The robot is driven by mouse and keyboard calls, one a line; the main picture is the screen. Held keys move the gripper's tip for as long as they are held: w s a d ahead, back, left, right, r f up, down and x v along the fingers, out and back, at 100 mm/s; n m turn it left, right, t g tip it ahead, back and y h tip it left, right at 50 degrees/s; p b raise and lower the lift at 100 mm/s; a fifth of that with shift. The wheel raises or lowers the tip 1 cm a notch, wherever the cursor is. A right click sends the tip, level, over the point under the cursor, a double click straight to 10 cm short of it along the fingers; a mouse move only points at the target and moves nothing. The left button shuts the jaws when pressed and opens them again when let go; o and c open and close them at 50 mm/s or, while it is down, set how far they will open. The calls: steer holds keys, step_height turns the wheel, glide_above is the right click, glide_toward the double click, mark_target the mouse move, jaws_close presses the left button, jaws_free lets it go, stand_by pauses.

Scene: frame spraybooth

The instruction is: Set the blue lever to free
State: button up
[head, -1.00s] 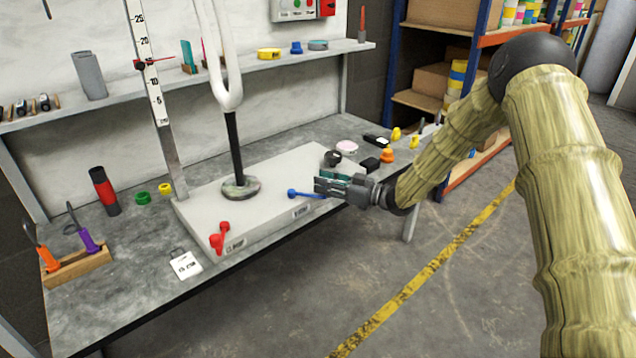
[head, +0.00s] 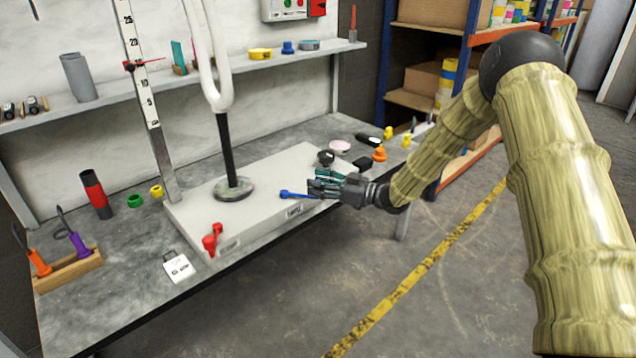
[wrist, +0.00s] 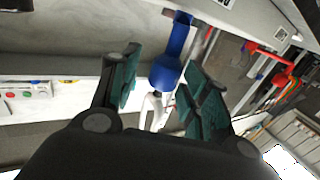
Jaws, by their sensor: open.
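The blue lever (head: 297,195) sticks out at the front of the white base block (head: 262,168), toward its right end. My gripper (head: 318,186) is open just to the right of the lever, at the block's front edge. In the wrist view the blue lever (wrist: 172,62) lies in the gap between the two green-padded fingers (wrist: 160,90), with its round end toward the palm side. I cannot tell whether a finger touches it. A small label (head: 293,211) sits on the block's front face below the lever; its text is too small to read.
A red lever (head: 212,238) stands at the block's front left corner. A post (head: 227,145) rises from the block under a white yoke. A black knob (head: 326,157) and an orange piece (head: 379,153) are near the gripper. The floor in front is clear.

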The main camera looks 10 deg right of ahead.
steer(key=v, duration=1.1)
steer(key=shift+d, duration=0.25)
steer(key=shift+s, duration=0.1)
steer(key=shift+f, duration=0.1)
steer(key=s+a+f+m+h, duration=0.35)
steer(key=s+f, duration=0.25)
steer(key=f, duration=0.5)
steer(key=s+a+f+m+h, duration=0.35)
steer(key=s+f, duration=0.25)
steer(key=f, duration=0.5)
steer(key=s+f+m+g+h, duration=0.25)
steer(key=s+f, duration=0.45)
steer(key=s, duration=0.5)
steer(key=s+f+m+g+h, duration=0.1)
steer(key=s+f+g+h, duration=0.4)
steer(key=s, duration=0.7)
steer(key=s+d+f+m+g, duration=0.1)
steer(key=s+d+f+g, duration=0.1)
steer(key=s, duration=1.3)
step_height(320, 180, up, 24)
steer(key=p, duration=2.3)
steer(key=shift+d+p, duration=0.3)
steer(key=shift+p, duration=0.05)
